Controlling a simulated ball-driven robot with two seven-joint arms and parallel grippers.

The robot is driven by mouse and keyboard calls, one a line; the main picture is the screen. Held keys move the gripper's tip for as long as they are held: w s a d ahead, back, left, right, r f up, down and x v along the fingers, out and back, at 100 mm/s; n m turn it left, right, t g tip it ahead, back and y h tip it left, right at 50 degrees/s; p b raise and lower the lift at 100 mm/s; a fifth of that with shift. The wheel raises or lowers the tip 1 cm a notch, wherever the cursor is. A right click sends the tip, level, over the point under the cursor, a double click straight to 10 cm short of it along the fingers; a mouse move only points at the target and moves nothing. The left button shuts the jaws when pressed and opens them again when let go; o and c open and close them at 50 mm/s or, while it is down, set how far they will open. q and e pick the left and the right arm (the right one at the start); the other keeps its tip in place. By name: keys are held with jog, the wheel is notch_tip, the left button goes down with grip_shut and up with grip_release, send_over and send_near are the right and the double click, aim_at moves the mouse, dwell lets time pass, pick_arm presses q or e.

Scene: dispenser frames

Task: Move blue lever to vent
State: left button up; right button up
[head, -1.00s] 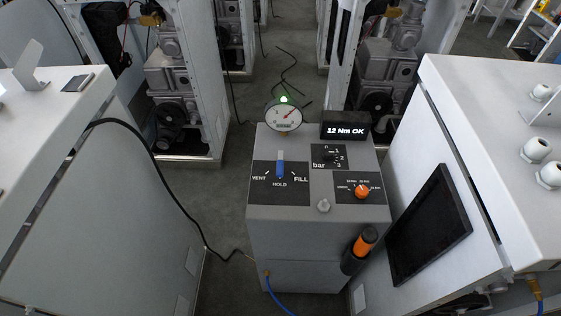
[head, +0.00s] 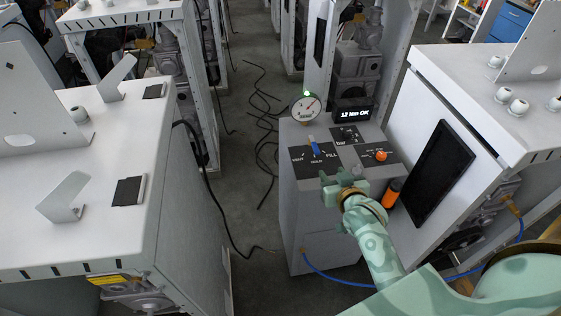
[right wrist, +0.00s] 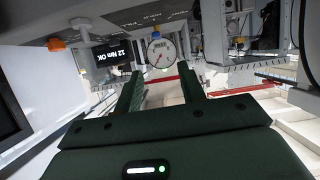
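The blue lever (head: 314,146) stands on the dark VENT/HOLD/FILL plate (head: 300,160) on top of the grey dispenser box, in the head view. VENT is at its left, FILL at its right, HOLD below. The lever leans slightly away from me, between the two side labels. My right gripper (head: 336,177) is over the near edge of the box, just in front of and right of the lever, apart from it. In the right wrist view the two fingers (right wrist: 160,88) are spread with nothing between them. My left gripper is not in view.
A round gauge (head: 306,107) with a lit green lamp and a display (head: 355,114) reading "12 Nm OK" stand behind the plate. White cabinets flank the box.

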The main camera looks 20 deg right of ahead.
jog(key=b, duration=0.5)
send_near(316, 148)
jog(key=x, duration=0.6)
jog(key=shift+d+f, duration=0.1)
jog(key=shift+w+d+f, duration=0.1)
jog(key=shift+w+f, duration=0.05)
jog(key=shift+w, duration=0.5)
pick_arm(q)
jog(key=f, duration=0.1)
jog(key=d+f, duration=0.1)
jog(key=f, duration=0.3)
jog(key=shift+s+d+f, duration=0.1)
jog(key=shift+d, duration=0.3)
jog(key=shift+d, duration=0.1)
pick_arm(e)
grip_shut()
